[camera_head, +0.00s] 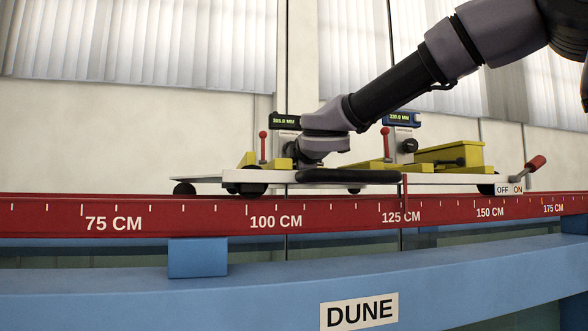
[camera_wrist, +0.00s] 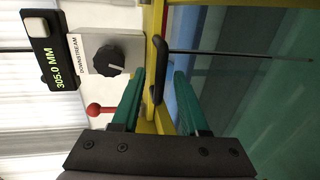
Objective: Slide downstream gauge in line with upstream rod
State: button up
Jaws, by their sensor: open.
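The downstream gauge shows in the wrist view with its black display (camera_wrist: 58,62) reading 305.0 MM and a grey plate marked DOWNSTREAM with a black knob (camera_wrist: 110,60). Its red-tipped lever (camera_wrist: 95,109) stands beside it. My gripper (camera_wrist: 157,85) is open, its green fingers on either side of a black handle (camera_wrist: 158,62) on a yellow bar (camera_wrist: 151,22). Contact cannot be told. A thin dark rod (camera_wrist: 250,53) extends right from there. In the head view, this display (camera_head: 284,120) is at the left; another gauge display (camera_head: 402,118) at the right appears to read 335.0 MM. My wrist hides parts between them.
The white carriage (camera_head: 214,179) stands on wheels over the red scale rail (camera_head: 340,214). Its red pointer (camera_head: 404,190) is near 125 CM. A red-handled OFF/ON lever (camera_head: 535,163) is at its right end. A yellow box (camera_head: 450,153) and a second red-tipped lever (camera_head: 386,143) stand on the carriage.

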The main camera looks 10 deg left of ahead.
jog(key=shift+w+a, duration=0.1)
jog(key=shift+w, duration=0.1)
grip_shut()
dwell(1.4)
